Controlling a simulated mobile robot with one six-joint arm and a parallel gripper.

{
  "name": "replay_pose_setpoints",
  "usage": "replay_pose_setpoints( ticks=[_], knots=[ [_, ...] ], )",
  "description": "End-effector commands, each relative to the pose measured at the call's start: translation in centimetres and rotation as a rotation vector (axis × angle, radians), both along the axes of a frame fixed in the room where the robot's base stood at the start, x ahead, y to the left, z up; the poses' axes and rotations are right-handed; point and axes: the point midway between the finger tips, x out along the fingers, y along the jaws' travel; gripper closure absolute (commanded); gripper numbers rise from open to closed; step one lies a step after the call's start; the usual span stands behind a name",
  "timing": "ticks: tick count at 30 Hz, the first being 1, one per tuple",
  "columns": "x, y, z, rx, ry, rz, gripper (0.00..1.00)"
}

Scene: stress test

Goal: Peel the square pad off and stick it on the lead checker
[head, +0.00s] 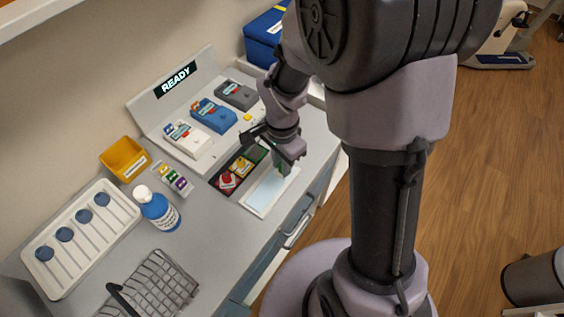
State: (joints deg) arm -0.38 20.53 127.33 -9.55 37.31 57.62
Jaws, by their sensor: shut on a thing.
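My gripper (283,160) is over the back edge of a pale, white-framed panel (258,205) on the counter. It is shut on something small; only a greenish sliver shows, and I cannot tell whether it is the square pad. Three handheld devices, a white one (186,139), a blue one (213,116) and a dark grey one (237,95), lie on a white console under a READY sign (175,80). I cannot tell which is the lead checker. A small card with coloured squares (173,179) lies left of the console.
A dark tray (216,184) with red, yellow and green sections sits beside my gripper. A bottle (157,209), a yellow bin (125,158), a white tray with several blue discs (82,236) and a wire basket (160,284) occupy the left. A blue box (263,38) stands behind.

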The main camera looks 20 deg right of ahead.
Motion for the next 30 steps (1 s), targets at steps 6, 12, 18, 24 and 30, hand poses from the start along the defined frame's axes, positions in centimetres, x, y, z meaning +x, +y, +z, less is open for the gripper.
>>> replay_pose_setpoints(
  ticks=[6, 12, 18, 24, 30],
  knots=[
    [0.0, 0.0, 0.4, 0.000, 0.000, 0.000, 1.00],
    [0.0, 0.0, 0.8, 0.000, 0.000, 0.000, 1.00],
    [0.0, 0.0, 1.1, 0.000, 0.000, 0.000, 1.00],
    [0.0, 0.0, 1.1, 0.000, 0.000, 0.000, 1.00],
    [0.0, 0.0, 1.1, 0.000, 0.000, 0.000, 1.00]
  ],
)
